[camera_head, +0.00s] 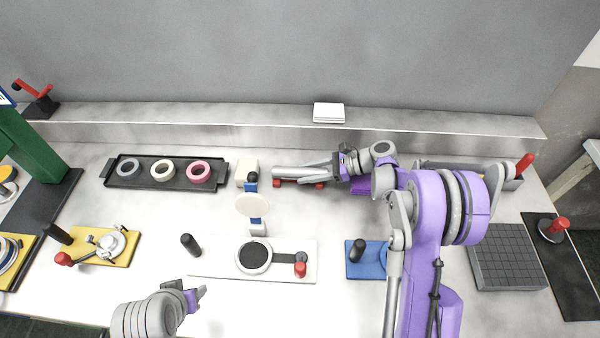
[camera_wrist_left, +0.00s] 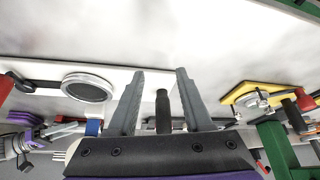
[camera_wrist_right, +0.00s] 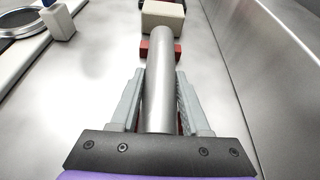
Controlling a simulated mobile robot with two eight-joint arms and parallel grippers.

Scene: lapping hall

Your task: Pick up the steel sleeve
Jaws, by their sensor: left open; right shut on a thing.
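The steel sleeve (camera_head: 290,171) is a plain grey tube lying level, left to right, at the back of the bench in the head view. Red rests (camera_head: 282,182) show just under it; I cannot tell whether it still touches them. My right gripper (camera_head: 322,169) is shut on the sleeve near its right end. In the right wrist view the sleeve (camera_wrist_right: 160,75) runs forward between the two fingers, with a red rest (camera_wrist_right: 150,47) beneath its far end. My left gripper (camera_head: 201,293) is open and empty at the front; its spread fingers show in the left wrist view (camera_wrist_left: 159,75).
A cream block (camera_head: 247,173) stands just beyond the sleeve's left end. A black tray (camera_head: 150,182) holds several tape rolls. A white plate with a round fixture (camera_head: 210,270), a blue base (camera_head: 357,268) and a grey grid block (camera_head: 507,262) stand nearer. The back ledge runs behind.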

